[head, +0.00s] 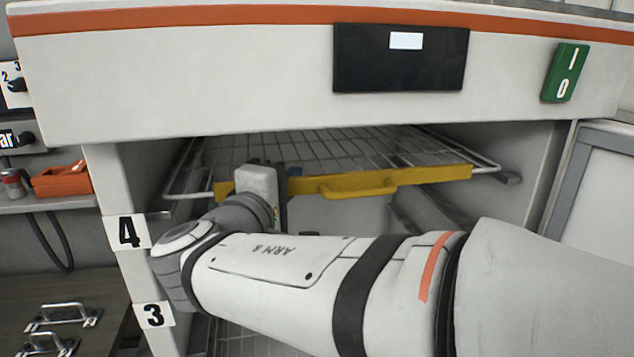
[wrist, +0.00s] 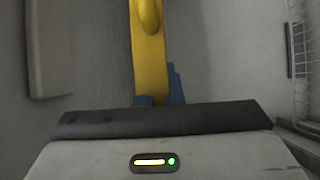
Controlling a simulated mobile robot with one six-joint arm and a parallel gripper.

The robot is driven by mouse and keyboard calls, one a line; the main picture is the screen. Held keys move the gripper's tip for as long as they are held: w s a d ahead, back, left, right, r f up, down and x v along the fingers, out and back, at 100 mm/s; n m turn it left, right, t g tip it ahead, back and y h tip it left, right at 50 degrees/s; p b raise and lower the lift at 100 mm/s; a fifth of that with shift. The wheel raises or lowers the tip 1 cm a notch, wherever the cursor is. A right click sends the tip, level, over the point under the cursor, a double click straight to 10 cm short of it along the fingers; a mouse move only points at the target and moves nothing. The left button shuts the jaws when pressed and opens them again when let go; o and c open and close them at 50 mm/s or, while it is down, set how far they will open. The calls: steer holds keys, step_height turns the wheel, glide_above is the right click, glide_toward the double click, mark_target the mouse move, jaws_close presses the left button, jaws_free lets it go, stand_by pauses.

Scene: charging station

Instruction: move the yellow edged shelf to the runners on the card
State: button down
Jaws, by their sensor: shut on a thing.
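The wire shelf (head: 335,150) with a yellow front edge (head: 435,175) is in the upper part of the open cabinet, roughly level. A yellow handle sticks out at its middle. My gripper (head: 275,185) is shut on the yellow edge, left of the handle. In the wrist view the yellow edge (wrist: 150,70) runs between the blue fingers of my gripper (wrist: 156,97). I cannot tell whether the shelf rests on runners. A small white card (head: 406,40) on the black panel has no readable mark.
The left post carries labels 4 (head: 129,232) and 3 (head: 154,315). A lower wire rack (head: 250,342) shows under my arm. An orange box (head: 61,180) stands on a side shelf at left.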

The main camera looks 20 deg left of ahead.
stand_by(0.4)
steer(key=c, duration=1.5)
jaws_free()
steer(key=s, duration=0.2)
steer(key=s+b, duration=0.1)
steer(key=s, duration=0.4)
steer(key=shift+s+a+b, duration=0.3)
steer(key=shift+s+b, duration=0.05)
steer(key=shift+s, duration=0.05)
steer(key=shift+s, duration=0.1)
steer(key=shift+s+d+b, duration=0.4)
steer(key=shift+s+d, duration=0.25)
steer(key=shift+s, duration=0.5)
steer(key=shift+s+d+b, duration=0.35)
steer(key=shift+s+d, duration=0.25)
steer(key=shift+s, duration=0.55)
steer(key=shift+s+d+b, duration=0.4)
steer(key=shift+s+d, duration=0.25)
steer(key=shift+s, duration=0.5)
